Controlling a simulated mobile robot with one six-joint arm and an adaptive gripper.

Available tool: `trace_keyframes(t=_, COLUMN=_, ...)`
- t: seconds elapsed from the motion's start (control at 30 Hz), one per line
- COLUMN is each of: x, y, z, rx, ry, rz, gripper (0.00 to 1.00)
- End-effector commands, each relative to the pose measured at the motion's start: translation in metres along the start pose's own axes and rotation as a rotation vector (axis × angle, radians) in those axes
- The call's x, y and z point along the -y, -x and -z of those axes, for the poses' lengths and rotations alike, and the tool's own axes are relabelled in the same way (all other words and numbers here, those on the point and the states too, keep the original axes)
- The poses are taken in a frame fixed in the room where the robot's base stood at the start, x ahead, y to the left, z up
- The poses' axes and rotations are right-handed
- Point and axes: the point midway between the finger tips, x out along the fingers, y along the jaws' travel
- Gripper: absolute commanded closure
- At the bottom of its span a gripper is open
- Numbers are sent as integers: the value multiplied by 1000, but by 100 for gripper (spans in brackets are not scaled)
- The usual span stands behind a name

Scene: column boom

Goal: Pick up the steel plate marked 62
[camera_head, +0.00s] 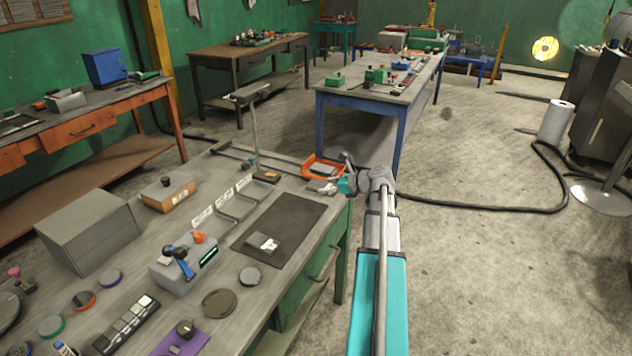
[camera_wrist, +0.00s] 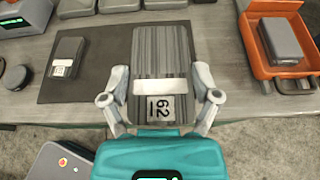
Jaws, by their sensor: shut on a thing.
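The steel plate marked 62 (camera_wrist: 160,60) is a ribbed grey block with a white band and a label reading 62, seen sideways in the wrist view. My gripper (camera_wrist: 160,78) is shut on it, one finger against each long side. The plate's near end lies close to the teal gripper body. In the head view my gripper (camera_head: 346,184) is at the workbench's right edge, beside the orange tray. I cannot tell whether the plate touches the surface beneath it.
A smaller labelled block (camera_wrist: 67,60) lies on the dark mat (camera_wrist: 98,85), left of the held plate. The orange tray (camera_wrist: 252,52) to the right holds a grey block (camera_wrist: 284,40). An upright post (camera_head: 254,125) stands behind the mat. Open floor lies right of the workbench.

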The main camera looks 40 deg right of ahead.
Motion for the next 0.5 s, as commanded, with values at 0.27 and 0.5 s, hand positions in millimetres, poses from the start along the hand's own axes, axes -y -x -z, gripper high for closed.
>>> trace_keyframes(t=0.27, x=-4, y=29, z=-2, rx=3, ry=-1, rz=0, gripper=81)
trace_keyframes(t=0.5, x=-5, y=34, z=-1, rx=3, ry=0, rz=0, gripper=81)
